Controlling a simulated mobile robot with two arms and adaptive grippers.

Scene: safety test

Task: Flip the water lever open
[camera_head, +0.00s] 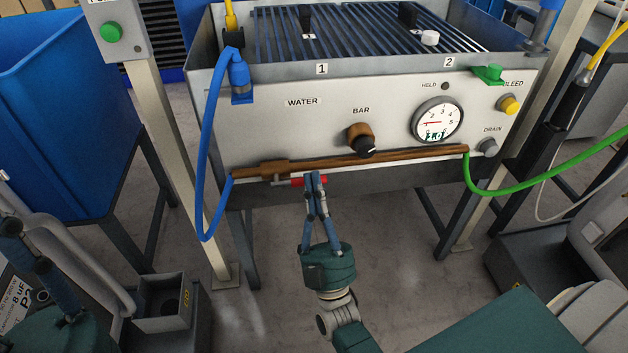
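The water lever has a red handle (298,182) and lies level along the pipe under the WATER label, at the lower front of the grey panel. My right gripper (313,177) reaches up from below with its blue fingertips together at the red handle. The tips cover the handle's middle, and red shows on both sides of them. I cannot tell whether they touch it. My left gripper is only partly in view at the lower left, with its fingers near the left edge, away from the panel; its opening is unclear.
A brown pipe (400,156) runs along the panel's lower edge (250,130). A blue hose (203,160) hangs at its left end and a green hose (540,175) at its right. A BAR knob (362,141) and gauge (436,120) sit above. A post (180,150) stands left.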

